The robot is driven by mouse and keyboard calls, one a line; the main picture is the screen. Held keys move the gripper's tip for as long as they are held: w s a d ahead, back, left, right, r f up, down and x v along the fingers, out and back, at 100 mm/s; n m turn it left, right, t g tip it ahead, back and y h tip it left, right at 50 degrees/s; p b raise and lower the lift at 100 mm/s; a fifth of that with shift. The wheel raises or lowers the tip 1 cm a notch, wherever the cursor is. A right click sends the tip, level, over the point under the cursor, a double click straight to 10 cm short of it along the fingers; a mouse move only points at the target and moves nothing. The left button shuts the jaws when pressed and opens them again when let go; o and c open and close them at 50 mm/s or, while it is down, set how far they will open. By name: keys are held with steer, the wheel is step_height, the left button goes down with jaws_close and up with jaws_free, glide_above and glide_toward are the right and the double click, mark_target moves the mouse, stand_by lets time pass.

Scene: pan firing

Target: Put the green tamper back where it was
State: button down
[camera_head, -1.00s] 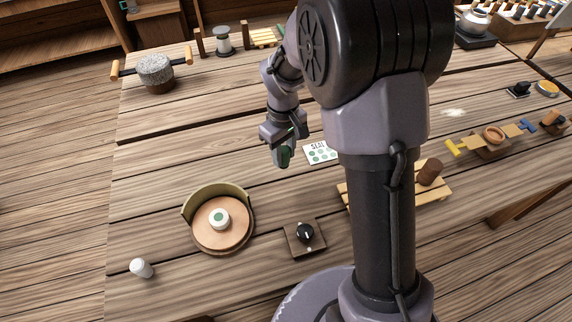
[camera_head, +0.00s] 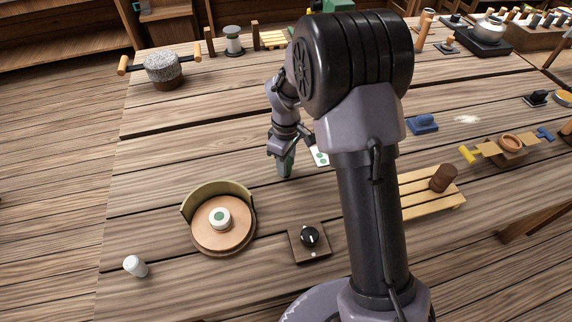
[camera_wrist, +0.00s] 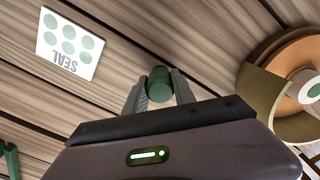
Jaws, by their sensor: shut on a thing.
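My gripper (camera_head: 284,163) is shut on the green tamper, above the wooden table between the round pan and the seal card. In the wrist view the green tamper (camera_wrist: 159,86) shows as a green rounded end between the two fingers. In the head view the tamper is mostly hidden by the fingers. The white seal card (camera_wrist: 70,46) with green dots lies on the table; in the head view the arm partly covers it (camera_head: 319,156). I cannot tell the tamper's height above the table.
The round pan (camera_head: 240,236) with a curved olive guard stands front left. A knob box (camera_head: 309,243), a white cylinder (camera_head: 135,265) and a slatted wooden rack (camera_head: 428,191) are nearby. A stone mill (camera_head: 163,72) stands at the back left. Table left of my gripper is clear.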

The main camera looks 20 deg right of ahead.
steer(key=c, duration=1.5)
jaws_free()
steer(key=shift+f, duration=0.15)
steer(key=o, duration=0.5)
steer(key=shift+c, duration=0.2)
steer(key=s+r+m+t+p, duration=0.1)
steer(key=s+r+m+p, duration=0.1)
steer(key=r, duration=0.8)
steer(key=s+r+m+p, duration=0.1)
steer(key=s+r+p, duration=0.15)
steer(key=r, duration=0.75)
steer(key=s+a+r+m+t, duration=0.1)
steer(key=s+r+m, duration=0.1)
steer(key=s, duration=0.5)
steer(key=s+a+r+m+t+y, duration=0.1)
steer(key=s+r+m+t, duration=0.1)
steer(key=s+m, duration=0.3)
steer(key=s+a+r+m+t+y, duration=0.1)
steer(key=s+a+r+m, duration=0.1)
steer(key=s, duration=0.6)
step_height(320, 180, up, 2)
steer(key=shift+s+r+m+t, duration=0.3)
steer(key=shift+m+t, duration=0.1)
steer(key=shift+m, duration=0.3)
